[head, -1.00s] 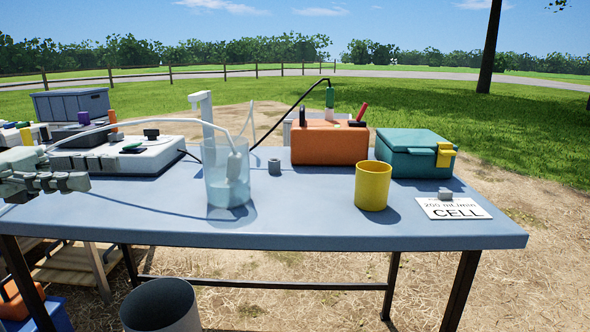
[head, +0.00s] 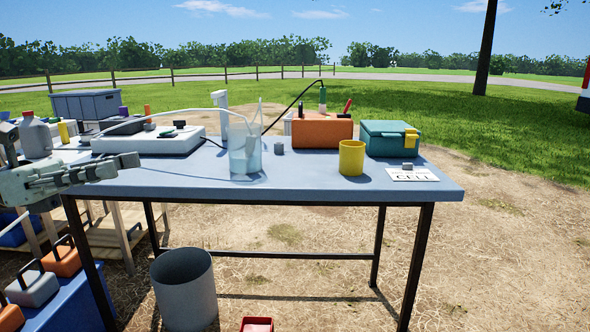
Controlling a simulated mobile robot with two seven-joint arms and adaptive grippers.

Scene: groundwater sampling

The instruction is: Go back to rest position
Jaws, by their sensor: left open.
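My left gripper (head: 108,170) comes in from the left edge, in front of the left end of the blue-grey table (head: 310,187). Its fingers point right and it is open with nothing seen between them. My right gripper is not in view. On the table stand a clear beaker (head: 244,155) with tubing in it, a white pump box (head: 150,142), a small grey cylinder (head: 279,148), an orange case (head: 321,134), a yellow cup (head: 352,157), a teal box (head: 388,138) and a white CELL card (head: 412,174) with a small grey block on it.
A grey bin (head: 184,290) stands on the ground below the table's front. A red object (head: 257,324) shows at the bottom edge. Orange and grey weights with handles (head: 62,258) sit on a blue crate at lower left. A grey jug (head: 35,137) stands at far left. Ground to the right is open.

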